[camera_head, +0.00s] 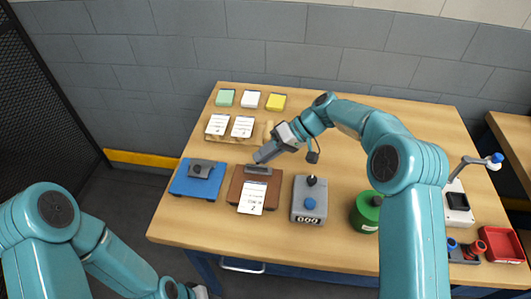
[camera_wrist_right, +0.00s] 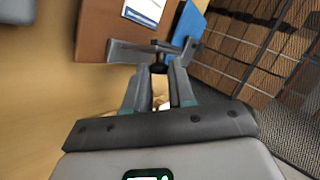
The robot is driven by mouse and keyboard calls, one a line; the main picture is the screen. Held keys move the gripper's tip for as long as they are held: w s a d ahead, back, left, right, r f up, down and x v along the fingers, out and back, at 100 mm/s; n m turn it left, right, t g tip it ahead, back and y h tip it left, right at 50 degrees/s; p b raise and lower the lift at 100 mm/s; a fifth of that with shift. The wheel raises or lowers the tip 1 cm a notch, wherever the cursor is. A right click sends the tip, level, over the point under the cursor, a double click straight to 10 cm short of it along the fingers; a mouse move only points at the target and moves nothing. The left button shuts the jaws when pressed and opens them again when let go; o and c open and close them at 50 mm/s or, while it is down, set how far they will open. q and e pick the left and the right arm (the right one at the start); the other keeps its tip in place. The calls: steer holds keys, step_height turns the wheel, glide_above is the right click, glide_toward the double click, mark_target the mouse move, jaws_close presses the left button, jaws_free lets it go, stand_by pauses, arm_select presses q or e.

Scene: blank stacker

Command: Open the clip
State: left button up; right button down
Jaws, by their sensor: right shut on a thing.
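A brown board (camera_head: 235,183) lies on the wooden table with a grey metal clip (camera_head: 258,170) across its far edge. A white printed card (camera_head: 251,197) lies on the board, its far end close to the clip. My right gripper (camera_head: 262,158) reaches down to the clip from the right. In the right wrist view its fingers (camera_wrist_right: 158,78) are closed on a small dark knob at the middle of the grey clip (camera_wrist_right: 125,50). The fingers hide part of the knob. I cannot tell how far the clip is raised. My left arm is at the lower left, and its fingers are out of frame.
A blue block with a dark top (camera_head: 180,183) stands left of the board. A grey counter box (camera_head: 301,211) and a green round tin (camera_head: 357,213) stand to the right. Two white cards in a wooden holder (camera_head: 215,138) and coloured pads (camera_head: 275,102) are behind.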

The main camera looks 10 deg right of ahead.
steer(key=c, duration=0.9)
jaws_free()
steer(key=shift+c, duration=0.2)
steer(key=v, duration=1.6)
steer(key=shift+d, duration=0.2)
steer(key=shift+r, duration=0.15)
